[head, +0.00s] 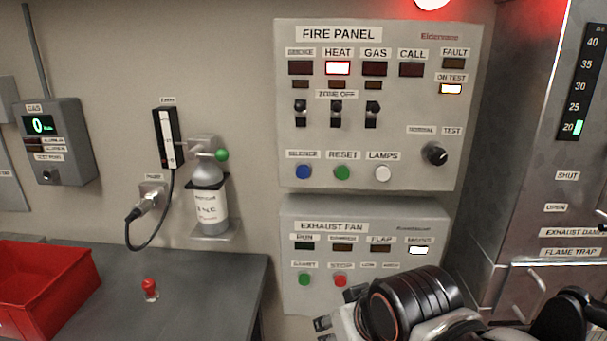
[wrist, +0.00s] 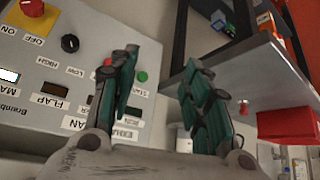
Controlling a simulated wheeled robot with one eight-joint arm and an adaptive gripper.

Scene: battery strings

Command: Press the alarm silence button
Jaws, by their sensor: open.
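The alarm silence button is a blue round button (head: 304,172) under a SILENCE label. It sits at the lower left of the fire panel (head: 290,110) in the head view, beside a green RESET button (head: 342,173) and a white LAMPS button (head: 383,174). My gripper (wrist: 162,58) is open and empty, with its two dark green fingers apart in the wrist view. In the head view it is at the bottom, below the silence button and apart from it, partly cut off and hidden by my arm. The silence button does not show in the wrist view.
The exhaust fan panel (head: 430,238) hangs under the fire panel and appears upside down in the wrist view (wrist: 30,120). A grey bench (head: 215,290) with a red bin (head: 75,270) is at left. A gas cylinder (head: 208,205) is on the wall.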

